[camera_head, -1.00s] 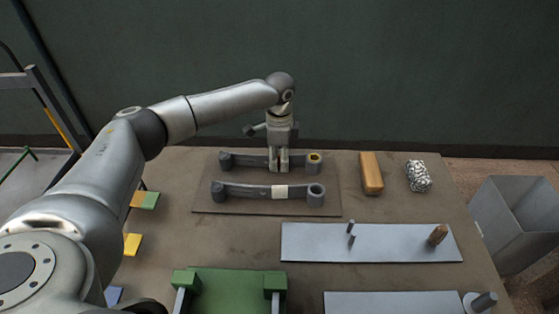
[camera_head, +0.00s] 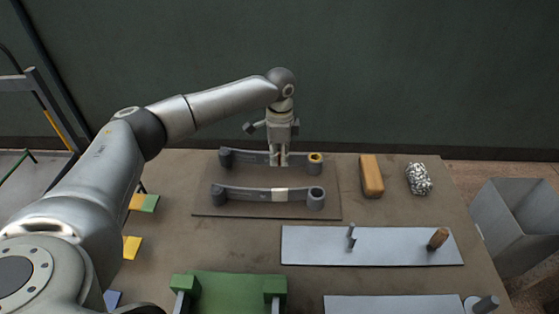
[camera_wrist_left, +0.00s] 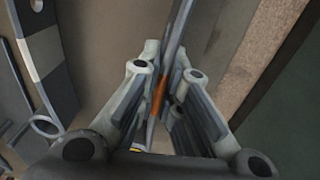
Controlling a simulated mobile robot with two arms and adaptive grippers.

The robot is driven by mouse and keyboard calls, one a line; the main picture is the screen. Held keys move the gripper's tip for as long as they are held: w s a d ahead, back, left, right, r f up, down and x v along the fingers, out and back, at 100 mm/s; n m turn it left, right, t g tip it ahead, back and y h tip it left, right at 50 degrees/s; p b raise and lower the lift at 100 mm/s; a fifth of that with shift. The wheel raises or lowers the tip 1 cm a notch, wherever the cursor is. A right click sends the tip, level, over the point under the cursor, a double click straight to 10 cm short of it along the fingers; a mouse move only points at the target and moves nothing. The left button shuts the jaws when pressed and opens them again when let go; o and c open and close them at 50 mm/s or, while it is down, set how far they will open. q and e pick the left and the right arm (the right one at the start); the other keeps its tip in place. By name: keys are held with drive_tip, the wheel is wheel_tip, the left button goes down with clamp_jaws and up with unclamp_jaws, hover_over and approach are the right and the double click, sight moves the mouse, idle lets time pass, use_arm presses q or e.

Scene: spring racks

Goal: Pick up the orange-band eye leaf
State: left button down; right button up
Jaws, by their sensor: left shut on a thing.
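The orange-band eye leaf (camera_head: 245,157) is the rear of two dark grey leaves over the brown mat. It has a yellow-lined eye at its right end. My left gripper (camera_head: 279,158) is shut around its middle from above and hides its band in the head view. In the left wrist view the orange band (camera_wrist_left: 160,92) shows between the fingers (camera_wrist_left: 158,105). The second leaf (camera_head: 245,191), with a cream band, lies in front, apart from the gripper. Any gap between the held leaf and the mat is hard to judge. My right gripper is out of view.
A wooden block (camera_head: 371,176) and a speckled bundle (camera_head: 418,179) lie to the right. A pale plate (camera_head: 385,247) with pegs and a green fixture (camera_head: 230,291) are nearer. A grey bin (camera_head: 517,222) stands off the table's right edge.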

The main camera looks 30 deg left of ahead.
use_arm(q)
drive_tip(key=s+a+r+b, duration=0.2)
drive_tip(key=s+a+r, duration=0.2)
drive_tip(key=s+r, duration=0.85)
wheel_tip(320, 180, up, 7)
drive_tip(key=p, duration=1)
drive_tip(key=shift+s, duration=0.45)
idle(0.3)
